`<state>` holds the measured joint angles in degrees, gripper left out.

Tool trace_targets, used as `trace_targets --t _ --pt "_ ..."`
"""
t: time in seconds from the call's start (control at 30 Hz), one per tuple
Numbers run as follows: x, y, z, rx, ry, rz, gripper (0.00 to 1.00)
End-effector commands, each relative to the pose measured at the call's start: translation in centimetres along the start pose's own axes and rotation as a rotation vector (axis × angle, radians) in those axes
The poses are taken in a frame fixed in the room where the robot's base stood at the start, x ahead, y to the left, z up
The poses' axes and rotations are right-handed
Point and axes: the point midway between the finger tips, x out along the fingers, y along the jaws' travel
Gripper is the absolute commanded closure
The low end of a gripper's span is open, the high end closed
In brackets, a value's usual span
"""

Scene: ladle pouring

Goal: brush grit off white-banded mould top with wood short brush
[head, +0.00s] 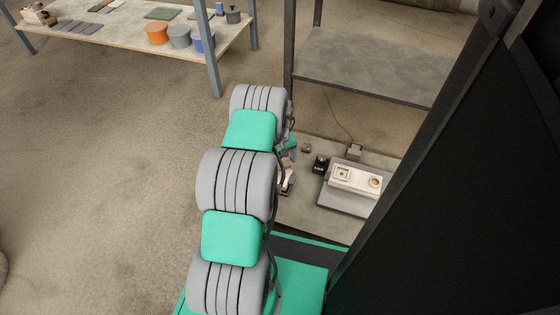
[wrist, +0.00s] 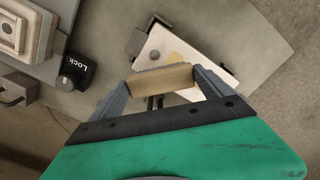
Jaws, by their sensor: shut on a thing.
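In the wrist view my gripper (wrist: 163,78) is shut on a tan wooden piece, which looks like the wood short brush (wrist: 155,84). Its bristles cannot be made out. A pale flat holder or board (wrist: 190,50) lies below and beyond it; I cannot tell if they touch. The cream mould (head: 350,177) sits on a grey plate (head: 345,203) in the head view. Its top has a square and a round recess. Part of it shows at the upper left of the wrist view (wrist: 18,30), apart from my gripper. No white band or grit is clear. My arm mostly hides my gripper in the head view.
A black block marked "Lock" (wrist: 74,72) stands beside the plate, between mould and gripper. A small grey box with a cable (head: 354,152) is behind the mould. A grey shelf (head: 370,82) rises behind. A dark panel (head: 470,200) blocks the right.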

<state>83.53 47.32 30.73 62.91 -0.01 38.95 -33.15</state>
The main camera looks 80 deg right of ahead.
Motion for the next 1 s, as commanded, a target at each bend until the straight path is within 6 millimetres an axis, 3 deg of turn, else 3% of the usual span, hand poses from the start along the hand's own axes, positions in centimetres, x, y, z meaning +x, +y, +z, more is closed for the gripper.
trace_targets --t 1.0 --pt "1.6 -0.4 -0.4 -0.001 0.0 0.0 0.42"
